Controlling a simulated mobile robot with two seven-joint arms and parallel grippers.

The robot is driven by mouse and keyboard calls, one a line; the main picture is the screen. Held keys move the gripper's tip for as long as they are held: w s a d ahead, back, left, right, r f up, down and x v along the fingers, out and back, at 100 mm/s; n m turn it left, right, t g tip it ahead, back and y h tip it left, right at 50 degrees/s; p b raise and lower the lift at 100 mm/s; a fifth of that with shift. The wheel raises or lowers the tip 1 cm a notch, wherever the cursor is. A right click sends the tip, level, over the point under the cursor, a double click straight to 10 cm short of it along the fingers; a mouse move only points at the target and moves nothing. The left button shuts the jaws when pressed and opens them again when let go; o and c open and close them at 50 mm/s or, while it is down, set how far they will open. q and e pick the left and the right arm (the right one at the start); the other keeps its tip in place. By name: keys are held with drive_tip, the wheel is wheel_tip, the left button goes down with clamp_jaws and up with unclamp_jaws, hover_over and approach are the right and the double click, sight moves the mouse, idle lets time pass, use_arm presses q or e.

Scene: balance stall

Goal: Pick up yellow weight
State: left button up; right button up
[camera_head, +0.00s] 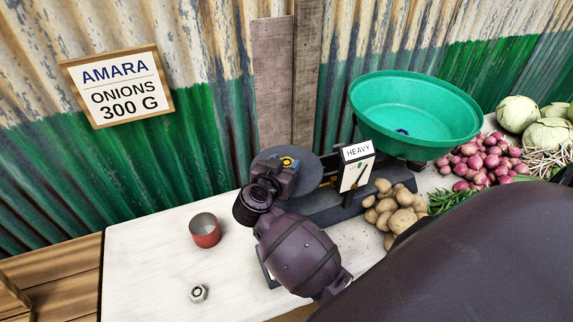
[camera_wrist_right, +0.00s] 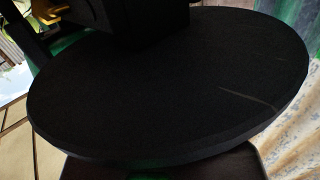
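A small yellow thing, which looks like the yellow weight (camera_head: 288,161), shows at the end of my right gripper (camera_head: 283,172) in the head view, over the round dark plate (camera_head: 312,172) of the scale. My gripper hides much of it, and I cannot tell whether the fingers are closed on it or only around it. In the right wrist view the black plate (camera_wrist_right: 170,95) fills most of the picture. A dark block stands at its top edge, and a bit of yellow (camera_wrist_right: 64,19) shows at the upper left. My left gripper is not in view.
A red cup-like weight (camera_head: 205,234) and a silver nut-like weight (camera_head: 198,292) stand on the white table (camera_head: 150,260). The scale holds a green bowl (camera_head: 415,105) and a HEAVY sign (camera_head: 357,151). Potatoes (camera_head: 396,208) and onions (camera_head: 484,160) lie to the right. The table's left part is mostly clear.

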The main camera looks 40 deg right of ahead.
drive_tip(key=c, duration=0.5)
drive_tip(key=shift+r, duration=0.3)
drive_tip(key=shift+c, duration=0.5)
wheel_tip(320, 180, up, 18)
drive_tip(key=p, duration=0.3)
drive_tip(key=shift+r, duration=0.15)
drive_tip(key=shift+c, duration=0.4)
drive_tip(key=shift+r, duration=0.65)
